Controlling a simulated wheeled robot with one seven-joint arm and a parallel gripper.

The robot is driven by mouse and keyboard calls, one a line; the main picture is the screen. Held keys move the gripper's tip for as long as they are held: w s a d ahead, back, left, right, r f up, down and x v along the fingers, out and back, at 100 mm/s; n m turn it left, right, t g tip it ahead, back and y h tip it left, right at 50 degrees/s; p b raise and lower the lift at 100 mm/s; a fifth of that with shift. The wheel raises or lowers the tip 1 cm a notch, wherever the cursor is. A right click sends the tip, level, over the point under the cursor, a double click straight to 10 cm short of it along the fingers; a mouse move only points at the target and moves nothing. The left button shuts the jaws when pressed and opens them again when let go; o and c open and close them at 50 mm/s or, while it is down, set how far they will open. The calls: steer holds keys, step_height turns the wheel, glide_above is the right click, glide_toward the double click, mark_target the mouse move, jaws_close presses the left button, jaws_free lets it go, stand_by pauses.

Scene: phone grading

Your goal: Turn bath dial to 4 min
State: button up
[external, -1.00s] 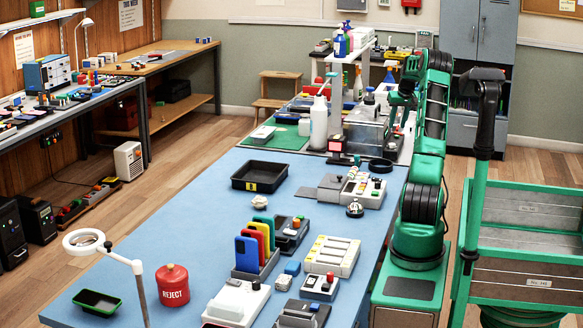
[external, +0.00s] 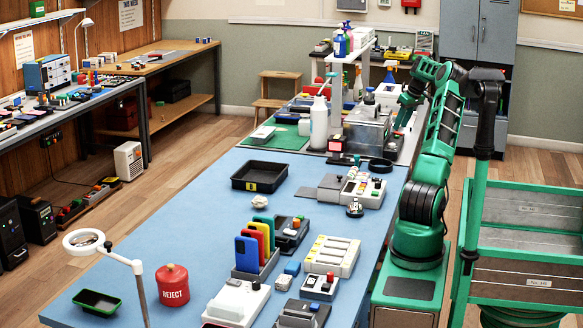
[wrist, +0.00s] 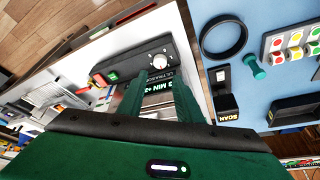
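The ultrasonic bath is a metal box with a dark front panel (wrist: 120,68); in the external view the bath (external: 367,128) stands at the far end of the blue bench. Its dial (wrist: 160,62) is a small pale round knob with marks around it and a red mark near it. A green-lit display reading roughly "3 MIN" shows between my fingers. My gripper (wrist: 159,78) has its two green fingers apart, on either side of the line to the dial, with nothing held. Whether a fingertip touches the panel I cannot tell. In the external view my gripper is partly hidden beside the bath.
A black ring (wrist: 222,36), a scanner marked SCAN (wrist: 224,106) and a panel of coloured buttons (wrist: 293,43) lie to the right in the wrist view. A green and a red button sit on the bath's panel. Bottles (external: 319,122) stand left of the bath.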

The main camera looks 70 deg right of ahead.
mark_target(392, 144)
steer(key=x, duration=1)
steer(key=shift+s, duration=0.1)
steer(key=c, duration=0.8)
